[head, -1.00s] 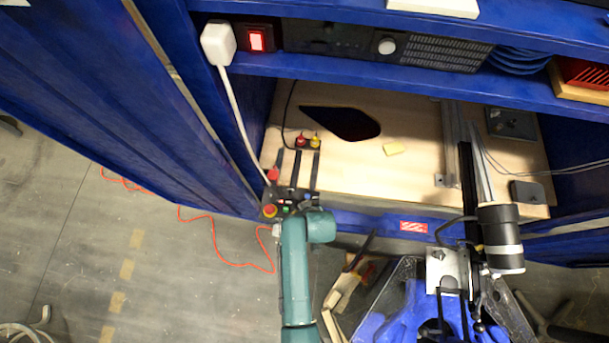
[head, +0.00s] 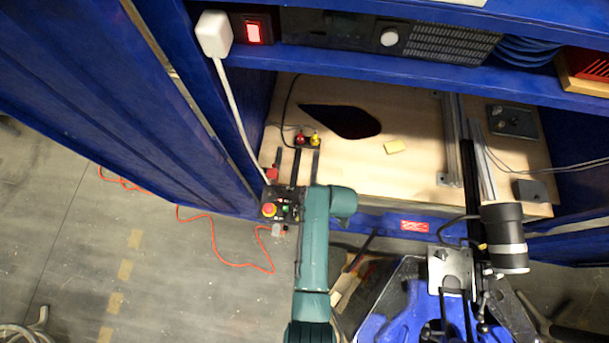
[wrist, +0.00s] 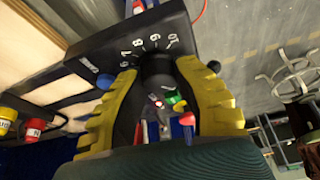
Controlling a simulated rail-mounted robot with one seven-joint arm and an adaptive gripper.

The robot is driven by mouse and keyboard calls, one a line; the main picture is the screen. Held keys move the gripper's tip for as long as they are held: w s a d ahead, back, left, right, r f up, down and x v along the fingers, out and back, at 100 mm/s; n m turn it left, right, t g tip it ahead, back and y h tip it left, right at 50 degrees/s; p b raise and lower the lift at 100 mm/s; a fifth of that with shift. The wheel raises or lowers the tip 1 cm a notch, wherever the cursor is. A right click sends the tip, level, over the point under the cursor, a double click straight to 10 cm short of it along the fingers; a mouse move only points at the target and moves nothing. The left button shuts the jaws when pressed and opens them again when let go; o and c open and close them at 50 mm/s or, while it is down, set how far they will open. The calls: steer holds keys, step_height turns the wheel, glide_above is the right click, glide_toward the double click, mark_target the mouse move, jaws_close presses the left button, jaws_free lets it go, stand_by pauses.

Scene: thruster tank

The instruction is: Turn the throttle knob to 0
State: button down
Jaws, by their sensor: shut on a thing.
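The throttle knob (wrist: 157,66) is a dark round knob on a black control box (wrist: 125,38), amid a dial with white numbers up to 10. My gripper (wrist: 158,70) has two yellow ribbed fingers, one on either side of the knob, and is shut on it. The knob's pointer is not readable, and the lower part of the dial is hidden by my gripper. In the head view the control box (head: 283,206) sits at the bench's front left edge, with a red stop button on yellow. My gripper and the knob cannot be made out there.
A blue button (wrist: 105,80) sits beside the left finger. Red and yellow connectors (head: 307,139) stand on the bench (head: 375,105) behind the box. A white cable (head: 240,125) runs down to the box. Blue frame walls enclose the bench on both sides.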

steer(key=shift+s+f+n+g, duration=0.2)
steer(key=shift+f+n+g, duration=0.1)
steer(key=shift+n, duration=0.3)
steer(key=c, duration=0.7)
jaws_free()
steer(key=shift+a, duration=0.1)
steer(key=shift+w+r, duration=0.1)
steer(key=shift+r, duration=0.1)
steer(key=shift+r, duration=0.2)
steer(key=v, duration=1.1)
steer(key=shift+d+r, duration=0.25)
